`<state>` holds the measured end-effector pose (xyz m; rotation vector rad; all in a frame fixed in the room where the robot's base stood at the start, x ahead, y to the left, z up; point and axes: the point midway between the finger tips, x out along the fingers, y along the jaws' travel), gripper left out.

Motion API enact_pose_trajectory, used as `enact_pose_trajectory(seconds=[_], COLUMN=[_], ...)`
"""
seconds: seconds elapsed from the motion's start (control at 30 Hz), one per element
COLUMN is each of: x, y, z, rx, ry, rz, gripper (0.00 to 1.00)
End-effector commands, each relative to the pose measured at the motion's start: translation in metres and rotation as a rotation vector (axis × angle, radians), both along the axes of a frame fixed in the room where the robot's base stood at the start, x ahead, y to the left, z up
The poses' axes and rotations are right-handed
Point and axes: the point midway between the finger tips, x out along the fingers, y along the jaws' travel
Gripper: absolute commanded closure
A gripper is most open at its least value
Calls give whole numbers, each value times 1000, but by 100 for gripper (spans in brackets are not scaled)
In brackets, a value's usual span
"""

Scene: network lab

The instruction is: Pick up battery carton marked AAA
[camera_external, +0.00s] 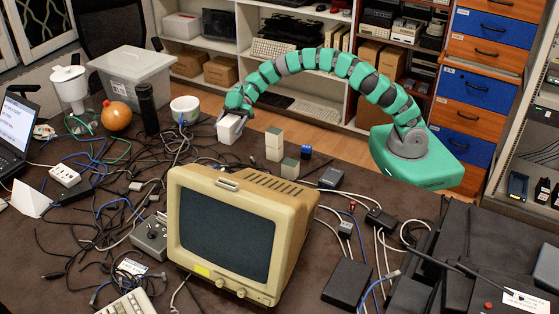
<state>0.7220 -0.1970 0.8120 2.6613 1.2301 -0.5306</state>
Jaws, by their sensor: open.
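A white box-shaped carton (229,132) is at the left end of my arm, near the back of the dark table. My gripper (233,117) is at its top, with its jaws open; I cannot tell whether they touch the carton. Another pale carton (274,147) with a grey-green top stands upright to the right. A similar carton (290,169), lower, is just in front and to the right of it. The markings on all of these are too small to read, so I cannot tell which one is marked AAA.
A beige monitor (226,230) stands in front of the cartons. A small blue cube (307,151) is to the right.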

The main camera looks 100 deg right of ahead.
Motion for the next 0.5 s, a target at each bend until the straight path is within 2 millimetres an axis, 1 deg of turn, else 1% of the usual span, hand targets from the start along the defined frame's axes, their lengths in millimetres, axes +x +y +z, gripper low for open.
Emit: enact_pose_trajectory(seconds=[0.1,0.13,0.17,0.2,0.27,0.3,0.33,0.5], x=[0,0,0,0,0,0,0,0], y=[0,0,0,0,0,0,0,-1], z=[0,0,0,0,0,0,0,1], rx=[0,0,0,0,0,0,0,-1], ry=[0,0,0,0,0,0,0,-1], rz=[0,0,-1,-1,-1,-1,-1,-1], gripper=[22,27,36,47,64,75,76,76])
